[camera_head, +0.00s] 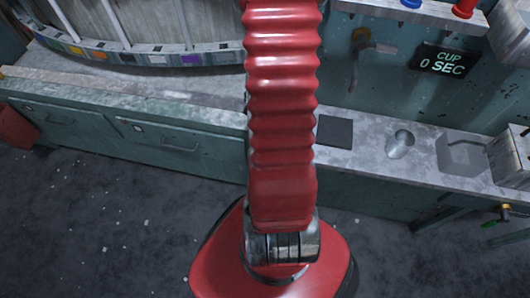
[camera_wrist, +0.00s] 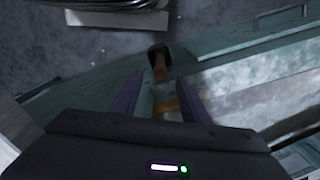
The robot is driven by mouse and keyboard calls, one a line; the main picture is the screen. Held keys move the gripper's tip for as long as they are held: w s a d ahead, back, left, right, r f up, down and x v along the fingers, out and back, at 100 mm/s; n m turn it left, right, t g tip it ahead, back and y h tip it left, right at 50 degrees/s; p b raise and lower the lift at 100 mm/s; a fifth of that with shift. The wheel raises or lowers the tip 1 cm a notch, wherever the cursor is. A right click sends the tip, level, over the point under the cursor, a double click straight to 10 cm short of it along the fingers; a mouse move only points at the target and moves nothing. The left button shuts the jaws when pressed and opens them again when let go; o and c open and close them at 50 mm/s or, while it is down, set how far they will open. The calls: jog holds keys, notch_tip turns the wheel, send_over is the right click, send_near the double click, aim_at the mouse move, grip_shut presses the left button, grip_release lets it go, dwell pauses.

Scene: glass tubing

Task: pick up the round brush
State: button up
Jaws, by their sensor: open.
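In the wrist view, a brush-like thing (camera_wrist: 159,69) with a dark head and an orange-brown handle lies at the counter's edge, straight ahead of my gripper (camera_wrist: 161,84). It is small and dim, so I cannot tell surely that it is the round brush. My gripper is open, its two dark purple fingers spread to the left and right of the line of the handle. A tan patch shows between the fingers; I cannot tell whether it is part of the same handle. I see no contact. In the head view I make out neither brush nor gripper; my red arm covers the middle.
A grey-topped counter (camera_head: 180,107) with teal drawers runs across the head view. On its right are a dark square plate (camera_head: 335,132) and a round hollow (camera_head: 400,144). The floor (camera_head: 110,215) has small pale scraps.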

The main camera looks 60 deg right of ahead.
notch_tip(320, 180, down, 8)
dwell(0.5)
jog(key=shift+d+f, duration=0.2)
jog(key=shift+f, duration=2.3)
jog(key=shift+c, duration=0.2)
grip_shut()
